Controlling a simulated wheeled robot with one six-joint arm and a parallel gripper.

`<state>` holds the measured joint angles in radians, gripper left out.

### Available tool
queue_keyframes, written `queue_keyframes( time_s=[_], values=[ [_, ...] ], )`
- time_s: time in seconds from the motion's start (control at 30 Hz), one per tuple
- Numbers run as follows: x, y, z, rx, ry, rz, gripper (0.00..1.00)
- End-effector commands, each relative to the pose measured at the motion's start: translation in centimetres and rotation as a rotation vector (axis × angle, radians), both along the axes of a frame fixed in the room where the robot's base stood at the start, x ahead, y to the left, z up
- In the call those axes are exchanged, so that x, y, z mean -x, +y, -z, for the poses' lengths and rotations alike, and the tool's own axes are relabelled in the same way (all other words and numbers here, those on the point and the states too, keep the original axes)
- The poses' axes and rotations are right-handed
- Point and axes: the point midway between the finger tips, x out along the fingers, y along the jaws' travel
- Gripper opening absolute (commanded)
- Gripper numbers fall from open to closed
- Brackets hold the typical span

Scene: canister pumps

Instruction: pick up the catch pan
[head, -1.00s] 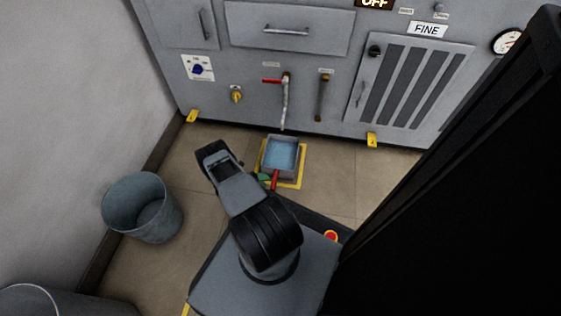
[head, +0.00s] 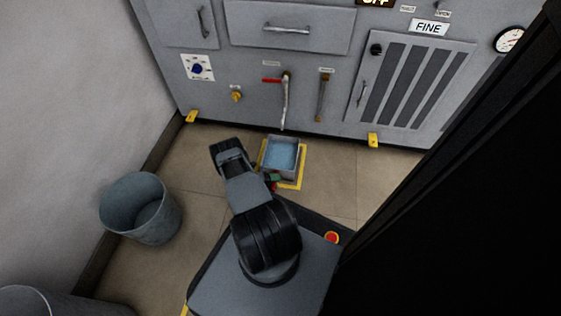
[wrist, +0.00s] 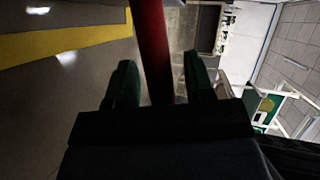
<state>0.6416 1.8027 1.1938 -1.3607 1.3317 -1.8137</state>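The catch pan (head: 268,165) is a grey square pan holding blue liquid. It stands on a yellow-edged floor mark below the tap, in the head view. Its red handle points toward my base and is mostly hidden there; it shows large in the wrist view (wrist: 152,45). My gripper (head: 275,179) is at the handle, mostly hidden by my arm in the head view. In the wrist view its two green fingers (wrist: 160,62) stand on either side of the handle, with gaps visible, so it is open.
A grey cabinet with a tap (head: 286,95) and its red lever rises right behind the pan. A grey bucket (head: 120,215) stands on the left by the wall. Yellow feet (head: 373,139) stick out at the cabinet's base. Floor right of the pan is clear.

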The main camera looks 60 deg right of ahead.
Motion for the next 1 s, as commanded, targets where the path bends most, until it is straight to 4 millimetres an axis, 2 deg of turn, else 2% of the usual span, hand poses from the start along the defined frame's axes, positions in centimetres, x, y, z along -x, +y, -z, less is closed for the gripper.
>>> queue_keyframes(
  time_s=[0.07,0.5,1.0],
  values=[
    [-0.01,0.00,0.00,0.000,0.000,0.000,0.41],
    [-0.02,0.02,0.00,0.000,0.000,0.000,0.00],
    [-0.07,-0.03,-0.45,0.002,-0.001,0.000,0.00]
  ],
)
